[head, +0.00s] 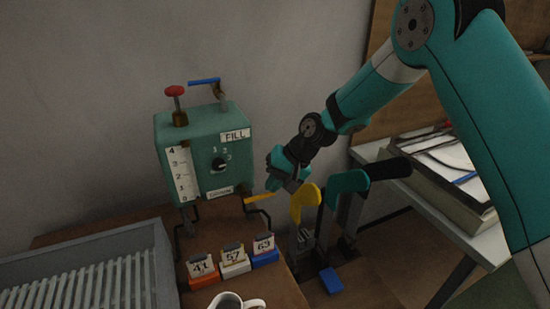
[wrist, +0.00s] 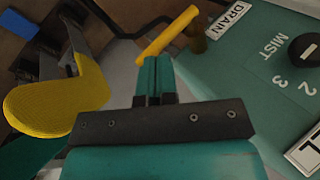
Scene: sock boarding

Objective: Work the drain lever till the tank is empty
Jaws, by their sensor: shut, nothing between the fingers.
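The tank is a green box (head: 222,150) against the wall, with a white gauge (head: 182,175) marked 0 to 4; I cannot make out a level in it. The yellow drain lever (head: 260,197) sticks out to the right from the tank's lower right. In the wrist view the lever (wrist: 170,32) slants down-left from beside the DRAIN label (wrist: 227,20). My gripper (head: 274,186) is shut and empty at the lever's outer end. In the wrist view its fingertips (wrist: 153,62) meet the lever's end in the picture; I cannot tell whether they touch.
A yellow-covered form (head: 303,200) stands close right of my gripper, beside teal and black ones (head: 388,168). Number blocks 41, 57 and 63 (head: 235,262) and a mug (head: 232,302) are in front of the tank. A grey slatted tray (head: 90,275) lies left.

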